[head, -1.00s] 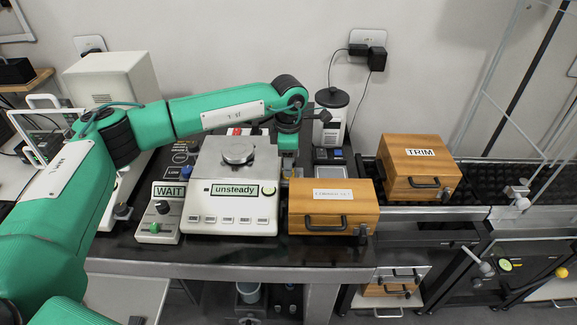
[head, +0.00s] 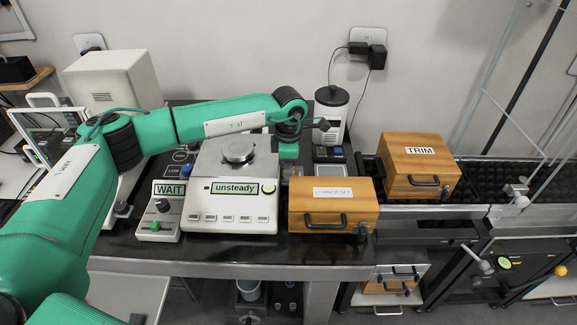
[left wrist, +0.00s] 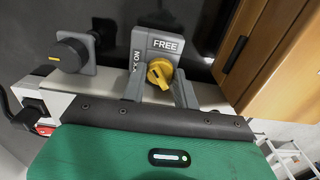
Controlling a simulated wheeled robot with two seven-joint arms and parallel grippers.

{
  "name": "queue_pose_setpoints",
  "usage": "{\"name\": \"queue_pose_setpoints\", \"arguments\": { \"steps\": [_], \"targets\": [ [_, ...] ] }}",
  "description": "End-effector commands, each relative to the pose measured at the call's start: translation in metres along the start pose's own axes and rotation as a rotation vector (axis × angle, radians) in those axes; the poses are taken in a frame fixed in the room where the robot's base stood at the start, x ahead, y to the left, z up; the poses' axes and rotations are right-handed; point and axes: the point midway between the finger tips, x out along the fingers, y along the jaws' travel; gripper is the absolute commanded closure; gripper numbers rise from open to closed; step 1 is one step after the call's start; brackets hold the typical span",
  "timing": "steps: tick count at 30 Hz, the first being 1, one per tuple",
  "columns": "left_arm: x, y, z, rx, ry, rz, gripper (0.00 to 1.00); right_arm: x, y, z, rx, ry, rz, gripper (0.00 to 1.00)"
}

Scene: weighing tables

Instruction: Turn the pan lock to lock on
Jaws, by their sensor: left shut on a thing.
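The pan lock shows in the left wrist view as a grey plate (left wrist: 163,44) marked FREE, with a second label, partly covered, ending in ON. Its yellow knob (left wrist: 159,73) stands below the FREE label. My left gripper (left wrist: 160,82) is shut on the yellow knob, with a grey finger on either side. In the head view my left wrist hangs behind the right side of the balance (head: 232,212), so the fingers and lock are hidden there. The balance display reads "unsteady". My right gripper is not in view.
A black knob (left wrist: 69,55) stands left of the lock. A wooden box (head: 333,219) is close on the right of the balance, and the TRIM box (head: 418,177) is farther right. A small box marked WAIT (head: 160,221) stands at the balance's left.

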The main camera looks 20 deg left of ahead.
Motion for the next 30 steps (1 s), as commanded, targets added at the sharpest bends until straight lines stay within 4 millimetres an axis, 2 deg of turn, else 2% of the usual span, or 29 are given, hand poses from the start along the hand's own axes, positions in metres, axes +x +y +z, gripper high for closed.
{"name": "queue_pose_setpoints", "arguments": {
  "steps": [3,7,12,20,21,23,24,30],
  "targets": [
    [0.002,0.0,0.0,-0.082,0.0,0.0,0.93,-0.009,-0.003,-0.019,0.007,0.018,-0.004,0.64],
    [0.001,0.0,0.0,-0.177,-0.001,0.001,0.93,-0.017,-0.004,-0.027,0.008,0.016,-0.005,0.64],
    [0.0,0.0,0.0,-0.237,-0.001,0.001,0.93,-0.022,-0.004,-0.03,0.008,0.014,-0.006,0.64],
    [-0.001,0.001,0.0,-0.239,-0.001,0.001,0.93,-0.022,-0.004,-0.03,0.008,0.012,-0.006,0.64],
    [-0.001,0.001,0.0,-0.239,-0.001,0.001,0.64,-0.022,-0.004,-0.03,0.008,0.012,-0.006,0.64],
    [-0.001,0.001,0.0,-0.239,-0.001,0.001,0.52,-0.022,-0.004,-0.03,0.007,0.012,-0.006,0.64],
    [-0.001,0.001,0.0,-0.239,-0.001,0.001,0.48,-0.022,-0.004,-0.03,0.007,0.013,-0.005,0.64],
    [-0.001,0.0,0.0,-0.238,0.0,0.001,0.48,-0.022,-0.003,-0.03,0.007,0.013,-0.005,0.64]
  ]
}}
